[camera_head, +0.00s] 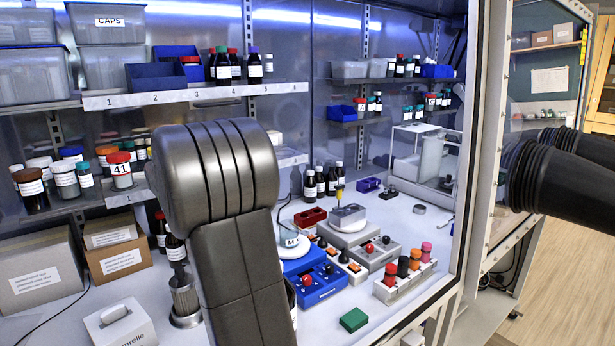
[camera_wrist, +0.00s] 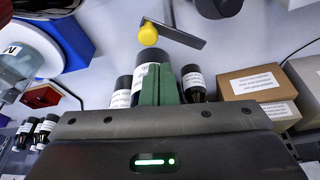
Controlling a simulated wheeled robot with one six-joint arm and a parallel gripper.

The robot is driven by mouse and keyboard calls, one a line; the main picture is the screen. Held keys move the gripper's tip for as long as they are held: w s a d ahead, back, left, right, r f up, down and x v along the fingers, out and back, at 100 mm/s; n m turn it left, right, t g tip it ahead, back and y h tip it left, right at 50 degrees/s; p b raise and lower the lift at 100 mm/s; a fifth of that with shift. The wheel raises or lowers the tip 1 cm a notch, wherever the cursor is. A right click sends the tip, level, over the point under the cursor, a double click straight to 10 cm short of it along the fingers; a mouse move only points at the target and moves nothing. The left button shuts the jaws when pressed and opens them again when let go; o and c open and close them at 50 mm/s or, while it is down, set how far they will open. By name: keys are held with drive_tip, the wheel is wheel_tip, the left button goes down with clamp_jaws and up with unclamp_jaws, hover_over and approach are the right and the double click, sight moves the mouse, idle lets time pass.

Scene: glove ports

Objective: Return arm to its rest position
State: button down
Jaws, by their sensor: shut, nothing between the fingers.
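My arm (camera_head: 232,200), dark grey and ribbed at its bend, rises through the foreground of the head view. My gripper is out of sight in that view, hidden behind the arm or out of frame. In the wrist view my gripper (camera_wrist: 159,80) shows as two dark green fingers pressed together, with nothing held. Beyond the fingers are dark bottles with white labels, including one on the right (camera_wrist: 194,84). I cannot tell whether the fingers touch any of them.
Shelves of bottles (camera_head: 195,97) line the back. Blue control box (camera_head: 318,286), vial rack (camera_head: 405,283) and green block (camera_head: 354,320) sit on the bench. Cardboard boxes (camera_head: 40,275) stand at left. A yellow knob (camera_wrist: 148,34) shows beyond my fingers. Black glove sleeves (camera_head: 560,180) project at right.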

drive_tip(key=d+m, duration=0.1)
drive_tip(key=m, duration=0.1)
drive_tip(key=s+d+r+m+t+h, duration=0.1)
drive_tip(key=m, duration=0.1)
drive_tip(key=shift+s+b, duration=0.15)
drive_tip(key=shift+b, duration=0.25)
drive_tip(key=v, duration=1)
drive_tip(key=x, duration=1)
drive_tip(key=shift+a, duration=0.1)
drive_tip(key=w+a+f+n+g+y+p, duration=0.2)
drive_tip(key=w+a+n+g+y+p, duration=0.3)
drive_tip(key=n, duration=0.8)
wheel_tip(320, 180, up, 9)
drive_tip(key=s+d+t+h+b, duration=0.1)
drive_tip(key=t+b, duration=0.1)
drive_tip(key=b, duration=0.1)
drive_tip(key=shift+s+d+h+b, duration=0.25)
drive_tip(key=shift+s+h+b, duration=0.05)
drive_tip(key=shift+f, duration=0.1)
